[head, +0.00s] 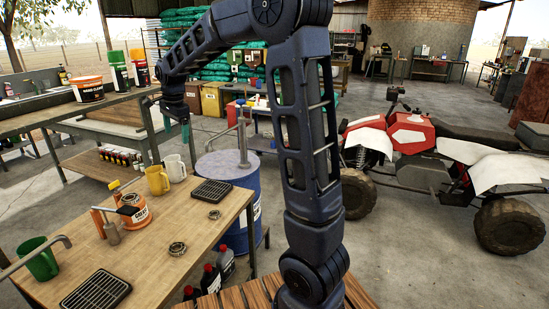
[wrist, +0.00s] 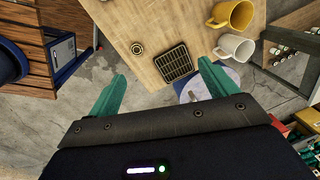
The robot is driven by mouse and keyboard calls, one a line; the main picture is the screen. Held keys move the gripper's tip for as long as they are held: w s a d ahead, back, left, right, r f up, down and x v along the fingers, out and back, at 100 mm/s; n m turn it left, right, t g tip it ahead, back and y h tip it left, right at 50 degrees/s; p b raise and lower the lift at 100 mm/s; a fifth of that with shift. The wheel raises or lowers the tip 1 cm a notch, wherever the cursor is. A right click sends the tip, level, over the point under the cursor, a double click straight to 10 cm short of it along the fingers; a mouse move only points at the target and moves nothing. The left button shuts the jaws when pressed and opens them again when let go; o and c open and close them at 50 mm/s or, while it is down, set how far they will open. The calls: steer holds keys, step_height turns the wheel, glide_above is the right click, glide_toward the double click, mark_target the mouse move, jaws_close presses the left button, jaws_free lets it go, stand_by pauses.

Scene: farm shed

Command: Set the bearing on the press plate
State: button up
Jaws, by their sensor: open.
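Two small ring bearings lie flat on the wooden bench (head: 150,285). One bearing (head: 214,214) is beside the far black slotted plate (head: 211,192), and another bearing (head: 177,249) lies nearer the bench middle. A second black slotted plate (head: 95,292) is at the near left. I cannot tell which is the press plate. In the wrist view, a bearing (wrist: 137,48) lies just left of a slotted plate (wrist: 173,62), apart from it. My gripper (head: 186,133) is high above the far end of the bench, with its teal fingers open and empty; they also show in the wrist view (wrist: 162,72).
A shelf bench (head: 40,115) with tubs is behind. The bench's right front is clear.

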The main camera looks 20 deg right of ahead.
steer(key=s+d+r+n+t, duration=0.25)
steer(key=s+d+n, duration=0.55)
steer(key=s+d, duration=1.3)
steer(key=s+d+f+n, duration=0.1)
steer(key=s+d+n, duration=0.1)
steer(key=s, duration=0.2)
steer(key=s+d+f+n, duration=0.1)
steer(key=s+f, duration=0.1)
steer(key=s, duration=0.3)
steer(key=shift+s+d+f+n+t+h, duration=0.3)
steer(key=shift+d+n+t+h, duration=0.05)
steer(key=shift+n+h, duration=0.05)
